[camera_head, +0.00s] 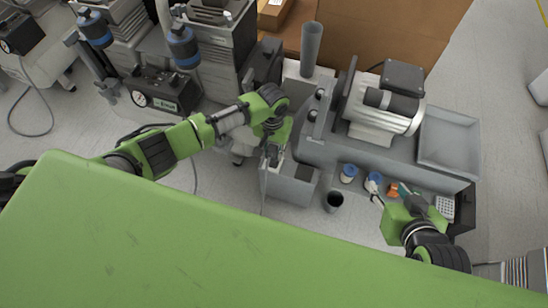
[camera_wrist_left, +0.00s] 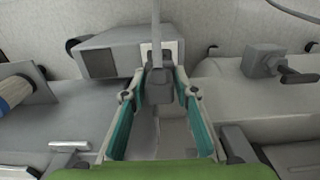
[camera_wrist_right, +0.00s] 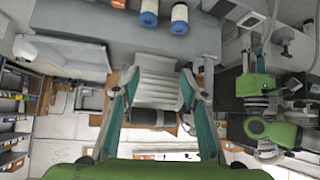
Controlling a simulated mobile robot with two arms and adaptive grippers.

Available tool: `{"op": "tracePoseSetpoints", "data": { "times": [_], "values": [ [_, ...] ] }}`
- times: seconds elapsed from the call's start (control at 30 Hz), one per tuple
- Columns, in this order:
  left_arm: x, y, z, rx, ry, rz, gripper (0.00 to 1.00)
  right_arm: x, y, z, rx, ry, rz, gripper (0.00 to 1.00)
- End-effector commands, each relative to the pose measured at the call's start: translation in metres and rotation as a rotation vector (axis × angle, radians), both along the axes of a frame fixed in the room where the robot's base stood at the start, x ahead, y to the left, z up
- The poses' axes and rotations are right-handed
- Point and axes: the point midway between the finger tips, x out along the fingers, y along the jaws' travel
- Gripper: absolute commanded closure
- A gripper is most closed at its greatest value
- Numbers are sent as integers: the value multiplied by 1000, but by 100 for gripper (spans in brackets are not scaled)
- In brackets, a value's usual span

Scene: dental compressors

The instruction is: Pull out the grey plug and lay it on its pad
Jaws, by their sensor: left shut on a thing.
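The grey plug (camera_wrist_left: 160,88) sits between the fingers of my left gripper (camera_wrist_left: 159,90), which is shut on it. Its grey cable (camera_wrist_left: 156,22) runs toward the top of the left wrist view. A pale plate (camera_wrist_left: 148,52) shows right behind the plug; whether the plug is seated in a socket cannot be told. In the head view my left gripper (camera_head: 272,154) is at the grey box (camera_head: 288,190) and hides the plug. A dark rectangle (camera_head: 306,173) on that box may be a pad. My right gripper (camera_head: 390,196) is open and empty, and its spread fingers show in the right wrist view (camera_wrist_right: 158,88).
A motor unit (camera_head: 382,108) stands on a grey bench, with an empty tray (camera_head: 448,143) at its right. Blue-topped cylinders (camera_head: 348,174) and a dark cup (camera_head: 333,201) are right of the grey box. Compressors (camera_head: 165,92) stand at the left.

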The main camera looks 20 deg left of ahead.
Motion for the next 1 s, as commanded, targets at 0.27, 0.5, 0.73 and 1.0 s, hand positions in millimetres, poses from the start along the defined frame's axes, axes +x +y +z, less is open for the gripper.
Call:
{"op": "tracePoseSetpoints", "data": {
  "times": [0.27,0.5,0.73,1.0],
  "values": [
    [0,0,2,0,0,0,100,-11,-3,-8,-11,54,-3,60],
    [0,0,4,0,0,0,100,-19,-6,-13,-19,92,-6,60],
    [0,0,5,0,0,0,100,-25,-9,-17,-28,126,-9,60],
    [0,0,7,0,0,0,100,-33,-13,-21,-38,168,-13,60]
  ]
}}
